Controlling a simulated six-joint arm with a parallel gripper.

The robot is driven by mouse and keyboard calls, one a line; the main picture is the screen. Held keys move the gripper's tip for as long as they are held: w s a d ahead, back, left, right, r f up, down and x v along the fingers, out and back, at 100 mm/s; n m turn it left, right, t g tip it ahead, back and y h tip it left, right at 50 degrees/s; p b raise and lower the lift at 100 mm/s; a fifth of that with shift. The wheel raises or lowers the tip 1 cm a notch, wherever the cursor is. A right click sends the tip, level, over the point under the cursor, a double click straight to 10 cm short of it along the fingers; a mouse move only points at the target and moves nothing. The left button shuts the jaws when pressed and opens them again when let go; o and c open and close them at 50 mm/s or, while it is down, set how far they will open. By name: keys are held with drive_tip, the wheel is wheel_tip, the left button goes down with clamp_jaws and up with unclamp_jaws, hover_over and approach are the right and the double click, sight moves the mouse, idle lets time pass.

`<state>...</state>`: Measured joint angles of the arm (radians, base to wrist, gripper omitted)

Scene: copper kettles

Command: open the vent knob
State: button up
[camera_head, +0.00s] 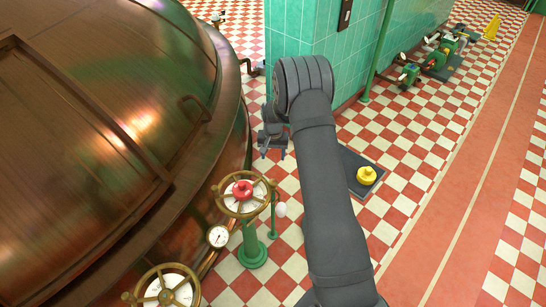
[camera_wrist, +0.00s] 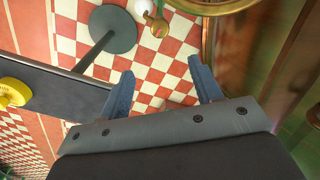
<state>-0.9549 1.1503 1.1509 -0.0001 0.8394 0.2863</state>
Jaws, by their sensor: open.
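A yellow knob (camera_head: 367,175) sits on a dark plate (camera_head: 357,162) right of my arm; it also shows at the left edge of the wrist view (camera_wrist: 12,93). A red knob (camera_head: 242,189) sits at the hub of a brass handwheel (camera_head: 259,205) on a green stand beside the copper kettle. No label shows which one is the vent knob. My gripper (camera_head: 272,154) is open and empty, above and behind the handwheel in the head view. In the wrist view its two fingers (camera_wrist: 161,68) are spread apart with checkered floor between them. It touches neither knob.
The copper kettle (camera_head: 100,120) fills the left side. A second wheel (camera_head: 165,290) and a white gauge (camera_head: 218,236) stand near it. A green tiled wall (camera_head: 340,50) rises behind my arm. Green machinery (camera_head: 440,55) stands far right. Open floor lies right of the plate.

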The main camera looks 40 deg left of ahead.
drive_tip(key=w+d+f+n+t+y, duration=0.1)
drive_tip(key=w+f+t+y, duration=0.15)
drive_tip(key=f, duration=0.35)
drive_tip(key=w+d+f+n+t+y, duration=0.1)
drive_tip(key=w+f, duration=0.2)
drive_tip(key=f, duration=0.3)
drive_tip(key=n+t+y, duration=0.3)
drive_tip(key=n+y, duration=0.1)
drive_tip(key=y, duration=0.9)
approach(275, 185)
drive_tip(key=x, duration=1.1)
drive_tip(key=shift+w+a, duration=0.1)
drive_tip(key=shift+a, duration=0.3)
